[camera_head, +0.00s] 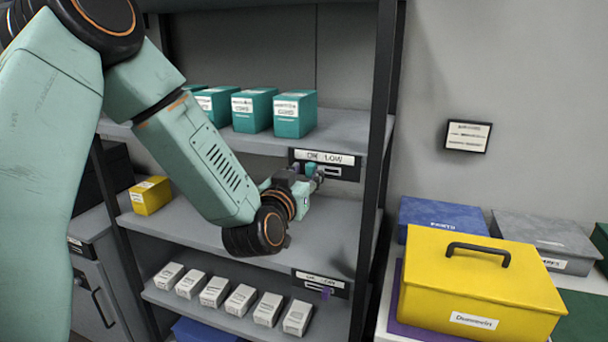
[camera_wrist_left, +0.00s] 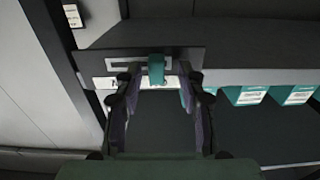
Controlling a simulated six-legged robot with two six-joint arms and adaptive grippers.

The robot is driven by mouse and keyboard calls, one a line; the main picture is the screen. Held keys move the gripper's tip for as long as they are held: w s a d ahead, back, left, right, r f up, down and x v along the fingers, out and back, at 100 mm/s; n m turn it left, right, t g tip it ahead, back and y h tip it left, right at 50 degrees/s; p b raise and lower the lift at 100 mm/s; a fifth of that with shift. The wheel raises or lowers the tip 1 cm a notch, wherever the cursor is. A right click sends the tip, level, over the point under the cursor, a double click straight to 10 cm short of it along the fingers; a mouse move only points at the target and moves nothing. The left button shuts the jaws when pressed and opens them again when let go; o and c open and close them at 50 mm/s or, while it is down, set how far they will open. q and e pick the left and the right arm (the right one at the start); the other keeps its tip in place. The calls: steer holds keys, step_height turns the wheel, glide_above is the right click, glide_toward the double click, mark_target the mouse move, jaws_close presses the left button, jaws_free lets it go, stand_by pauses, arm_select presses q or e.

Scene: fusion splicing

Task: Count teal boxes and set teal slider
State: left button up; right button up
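Several teal boxes (camera_head: 295,115) with white labels stand in a row on the upper shelf; my left arm partly covers the row's left end. Some teal boxes (camera_wrist_left: 245,95) also show at the right in the left wrist view. A dark plate (camera_head: 345,172) on that shelf's front edge has a label reading about "OK LOW" and a slot. The teal slider (camera_head: 311,168) sits in the slot's left part. In the left wrist view, the teal slider (camera_wrist_left: 156,69) is between the fingers of my left gripper (camera_wrist_left: 160,82), with gaps on both sides. My right gripper is not in view.
A yellow box (camera_head: 150,195) stands on the middle shelf. The lower shelf holds several white boxes (camera_head: 240,300) and a plate with a purple slider (camera_head: 326,293). A dark shelf post (camera_head: 378,110) rises just right of the plate. A yellow case (camera_head: 480,285) stands at right.

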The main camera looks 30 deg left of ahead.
arm_select(q)
steer(key=shift+s+d, duration=0.1)
steer(key=v, duration=0.7)
steer(key=shift+s, duration=0.15)
stand_by(0.4)
